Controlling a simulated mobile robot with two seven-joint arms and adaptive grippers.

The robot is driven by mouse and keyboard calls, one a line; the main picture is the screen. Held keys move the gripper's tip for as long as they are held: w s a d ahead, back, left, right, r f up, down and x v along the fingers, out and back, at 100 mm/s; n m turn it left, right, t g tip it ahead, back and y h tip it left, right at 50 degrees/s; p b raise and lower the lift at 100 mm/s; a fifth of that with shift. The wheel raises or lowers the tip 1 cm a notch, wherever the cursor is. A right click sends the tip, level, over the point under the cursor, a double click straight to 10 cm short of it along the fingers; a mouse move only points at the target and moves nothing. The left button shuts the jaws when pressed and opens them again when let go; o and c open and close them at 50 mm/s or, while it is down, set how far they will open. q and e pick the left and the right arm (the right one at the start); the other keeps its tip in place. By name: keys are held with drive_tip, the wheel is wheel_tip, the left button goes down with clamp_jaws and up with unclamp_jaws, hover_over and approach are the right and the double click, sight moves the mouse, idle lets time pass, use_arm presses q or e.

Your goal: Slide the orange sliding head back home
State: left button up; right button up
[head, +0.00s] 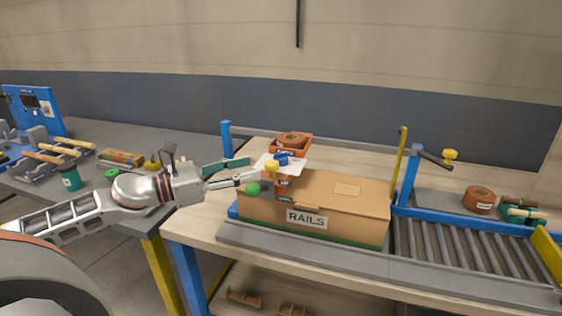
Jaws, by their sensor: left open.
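My right gripper is out of view.
An orange bin (291,143) with brown turned parts stands behind the box. A blue post (226,138) stands at the back left of the bench. A roller conveyor (460,250) with blue rails lies to the right. A grey table (150,150) with tools stands left.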

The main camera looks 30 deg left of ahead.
sight(272, 162)
use_arm(q)
drive_tip(key=b+x, duration=0.1)
drive_tip(key=x, duration=0.2)
drive_tip(key=shift+w+d+f, duration=0.1)
drive_tip(key=shift+w+d, duration=0.05)
drive_tip(key=shift+w, duration=0.05)
drive_tip(key=shift+w+d+b, duration=0.15)
drive_tip(key=shift+w+b, duration=0.15)
drive_tip(key=shift+b, duration=0.15)
drive_tip(key=shift+b+x, duration=0.4)
drive_tip(key=shift+x, duration=0.4)
drive_tip(key=shift+w+d+b, duration=0.3)
drive_tip(key=shift+w+b, duration=0.05)
drive_tip(key=shift+w, duration=0.15)
drive_tip(key=shift+w+d, duration=0.1)
drive_tip(key=shift+w, duration=0.1)
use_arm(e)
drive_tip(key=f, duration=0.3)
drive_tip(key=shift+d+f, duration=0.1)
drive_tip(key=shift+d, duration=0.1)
use_arm(q)
clamp_jaws()
